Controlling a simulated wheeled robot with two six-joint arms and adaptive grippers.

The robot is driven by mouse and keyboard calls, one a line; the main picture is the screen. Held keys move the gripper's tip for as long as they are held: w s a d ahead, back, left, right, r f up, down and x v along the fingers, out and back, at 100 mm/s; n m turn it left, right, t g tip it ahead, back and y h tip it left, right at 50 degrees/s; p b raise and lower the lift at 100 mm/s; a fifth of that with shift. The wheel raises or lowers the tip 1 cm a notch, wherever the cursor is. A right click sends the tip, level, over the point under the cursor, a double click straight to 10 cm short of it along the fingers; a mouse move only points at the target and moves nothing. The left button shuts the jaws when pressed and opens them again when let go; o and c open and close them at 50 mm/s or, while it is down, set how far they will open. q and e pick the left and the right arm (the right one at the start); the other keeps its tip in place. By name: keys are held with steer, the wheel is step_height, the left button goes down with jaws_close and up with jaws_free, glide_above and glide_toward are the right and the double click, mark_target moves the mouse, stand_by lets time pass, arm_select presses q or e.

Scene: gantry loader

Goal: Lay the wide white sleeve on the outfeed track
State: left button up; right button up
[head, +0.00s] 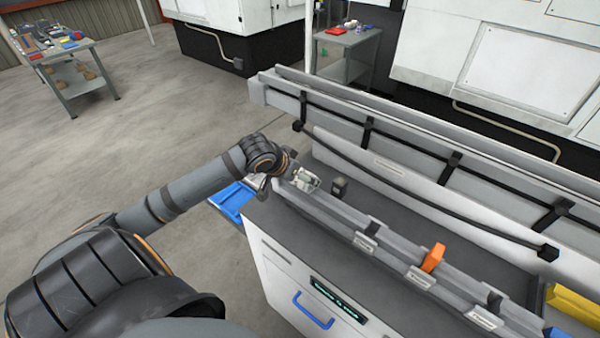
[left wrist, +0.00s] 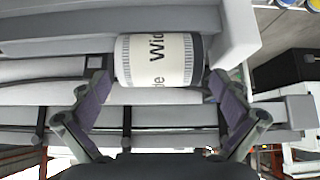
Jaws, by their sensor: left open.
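The wide white sleeve (left wrist: 158,60) is a white cylinder with dark bands and the printed word "Wide". In the left wrist view it lies at the top centre against grey rail surfaces. My left gripper (left wrist: 158,88) is open, with one finger on each side of the sleeve and a gap on both sides. In the head view this gripper is at the near-left end of a grey labelled track (head: 391,265), beside a small whitish object (head: 305,179) that is hard to make out. I cannot tell which rail is the outfeed track. My right gripper is not in view.
An orange piece (head: 433,257) and dark blocks stand along the track. A small dark block (head: 339,188) sits behind it. A long raised rail with a black cable runs behind. A blue tray (head: 232,200) is at the left end, a yellow bin (head: 574,303) at the right.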

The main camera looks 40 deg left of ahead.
arm_select(q)
step_height(320, 180, up, 16)
stand_by(0.8)
stand_by(0.8)
